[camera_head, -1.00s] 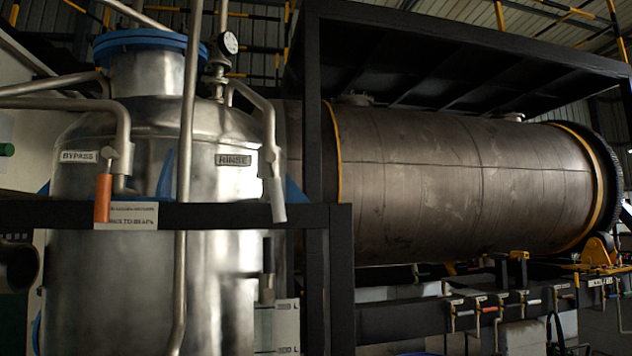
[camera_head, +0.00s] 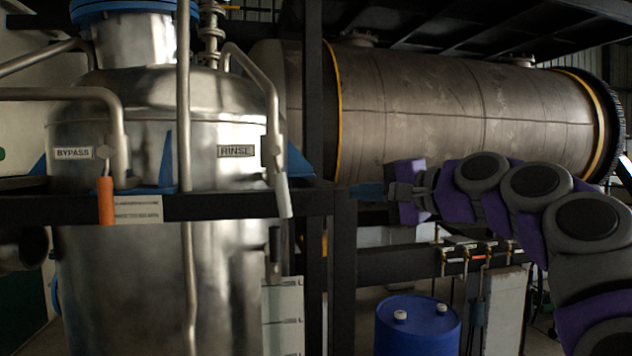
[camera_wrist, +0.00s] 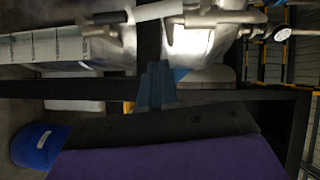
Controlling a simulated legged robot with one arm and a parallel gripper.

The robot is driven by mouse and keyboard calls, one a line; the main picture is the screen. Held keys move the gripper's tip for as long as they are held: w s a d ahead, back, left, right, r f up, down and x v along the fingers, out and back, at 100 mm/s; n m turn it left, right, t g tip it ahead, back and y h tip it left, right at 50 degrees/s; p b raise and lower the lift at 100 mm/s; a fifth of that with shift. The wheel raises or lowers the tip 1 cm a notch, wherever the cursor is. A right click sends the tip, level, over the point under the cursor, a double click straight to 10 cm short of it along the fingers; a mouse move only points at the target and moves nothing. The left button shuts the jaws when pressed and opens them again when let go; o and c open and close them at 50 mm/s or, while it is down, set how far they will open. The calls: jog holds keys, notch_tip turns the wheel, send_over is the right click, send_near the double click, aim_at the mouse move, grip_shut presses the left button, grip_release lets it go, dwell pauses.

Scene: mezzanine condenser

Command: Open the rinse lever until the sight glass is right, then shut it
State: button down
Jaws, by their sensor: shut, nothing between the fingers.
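The rinse lever has a pale handle (camera_head: 283,197) hanging down, tilted slightly, from its pipe right of the RINSE plate (camera_head: 238,151). The pale handle also shows at the top of the wrist view (camera_wrist: 160,10). A white scale panel with tick marks (camera_head: 283,312), seemingly the sight glass, stands lower on the tank's right; its level is unreadable. It also shows in the wrist view (camera_wrist: 45,45). My gripper (camera_head: 354,190) is shut and empty, right of the rinse lever and apart from it. Its blue fingers show in the wrist view (camera_wrist: 155,68).
An orange bypass lever (camera_head: 106,200) hangs at left beside the BYPASS plate (camera_head: 74,153). A black rail (camera_head: 230,205) crosses the tank front and meets a black post (camera_head: 342,270). A dark handle (camera_head: 275,243) is below the rinse lever. A blue drum (camera_head: 418,328) stands lower right.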

aim_at(280, 182)
jog(key=s+a+x, duration=0.1)
jog(key=x, duration=1.1)
jog(key=shift+s, duration=0.3)
jog(key=shift+a+f, duration=0.15)
jog(key=shift+a, duration=0.15)
jog(key=shift+s+a+f+m+t+y, duration=0.15)
jog(key=shift+a+f+m+y, duration=0.1)
jog(key=shift+a+m, duration=0.2)
jog(key=shift+s+a+f+m+t+y, duration=0.15)
jog(key=shift+a+m+y, duration=0.1)
jog(key=shift+a+m, duration=0.2)
jog(key=shift+w, duration=0.1)
jog(key=shift+d, duration=0.1)
